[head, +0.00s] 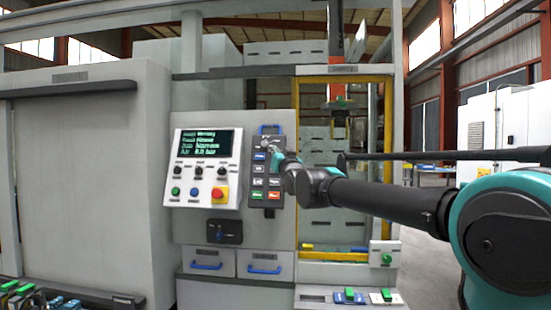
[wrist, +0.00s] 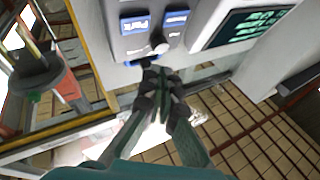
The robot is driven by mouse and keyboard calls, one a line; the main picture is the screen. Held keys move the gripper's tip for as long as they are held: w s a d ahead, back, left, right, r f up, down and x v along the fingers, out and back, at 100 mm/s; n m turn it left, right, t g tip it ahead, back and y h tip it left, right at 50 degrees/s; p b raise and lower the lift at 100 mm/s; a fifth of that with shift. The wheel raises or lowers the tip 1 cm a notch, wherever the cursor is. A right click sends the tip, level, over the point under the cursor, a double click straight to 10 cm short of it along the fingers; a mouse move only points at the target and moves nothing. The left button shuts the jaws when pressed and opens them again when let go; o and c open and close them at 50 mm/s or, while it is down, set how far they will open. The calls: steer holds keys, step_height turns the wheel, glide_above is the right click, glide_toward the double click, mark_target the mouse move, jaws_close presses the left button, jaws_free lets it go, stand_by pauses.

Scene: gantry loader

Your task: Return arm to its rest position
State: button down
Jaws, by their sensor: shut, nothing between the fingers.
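My gripper (head: 272,149) is at the upper part of the dark button pendant (head: 257,195) on the machine's front. My arm reaches to it from the right side of the head view. In the wrist view my gripper (wrist: 160,78) has its fingers together with nothing between them. Blue labelled keys (wrist: 134,25) sit beside the knob.
A sloped control box (head: 205,170) with a lit screen and a red button stands left of the pendant. Drawers (head: 208,263) are below. Open floor lies at far right.

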steer(key=s+d+f+m+g+h, duration=0.1)
steer(key=s+d+f+g+h, duration=0.15)
steer(key=d+f, duration=0.65)
steer(key=s+d+f+g+h, duration=0.2)
steer(key=s+d+f+g, duration=0.15)
steer(key=f, duration=1.15)
steer(key=s+d+f+m+g+h, duration=0.1)
steer(key=s+d+f+g+h, duration=0.15)
steer(key=d+f, duration=0.65)
steer(key=s+d+f+g+h, duration=0.1)
steer(key=s+d+f+g, duration=0.2)
steer(key=s+f, duration=1)
steer(key=s+d+f+g, duration=0.4)
steer(key=s+f, duration=1)
steer(key=shift+s+f+m+h, duration=0.2)
steer(key=shift+f+m+h, duration=0.15)
steer(key=shift+m+h, duration=0.05)
